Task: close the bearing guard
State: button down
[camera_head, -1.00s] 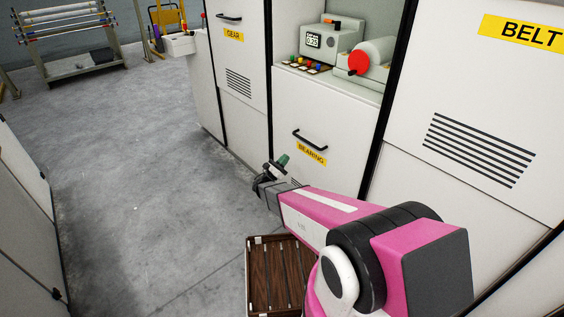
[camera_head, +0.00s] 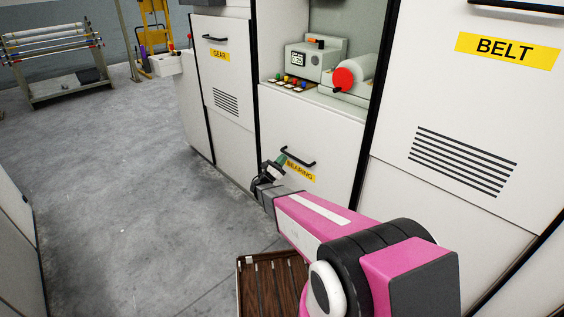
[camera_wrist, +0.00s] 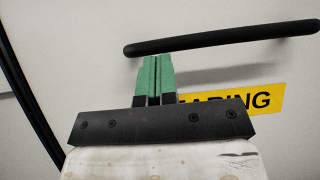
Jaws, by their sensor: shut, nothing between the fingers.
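The bearing guard (camera_head: 320,125) is a white panel below an open bay, with a yellow "BEARING" label (camera_head: 300,172) and a black bar handle (camera_head: 299,160). The bay above it is uncovered. My gripper (camera_head: 281,160) is at the left end of the handle in the head view. In the wrist view its green fingertips (camera_wrist: 155,75) are shut together with nothing between them, just below the left part of the handle (camera_wrist: 220,38). They overlap the handle's lower edge in that picture; I cannot tell whether they touch it. My gripper hides the left part of the label (camera_wrist: 262,99).
In the open bay stand a grey control box (camera_head: 313,58) and a roller with a red end (camera_head: 344,80). The gear guard (camera_head: 225,80) is to the left and the belt guard (camera_head: 450,100) to the right. A brown slatted crate (camera_head: 262,285) is on the floor below my arm. The floor at left is clear.

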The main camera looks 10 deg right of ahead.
notch_tip(320, 180, up, 67)
dwell(0.4)
jog(key=shift+w, duration=0.1)
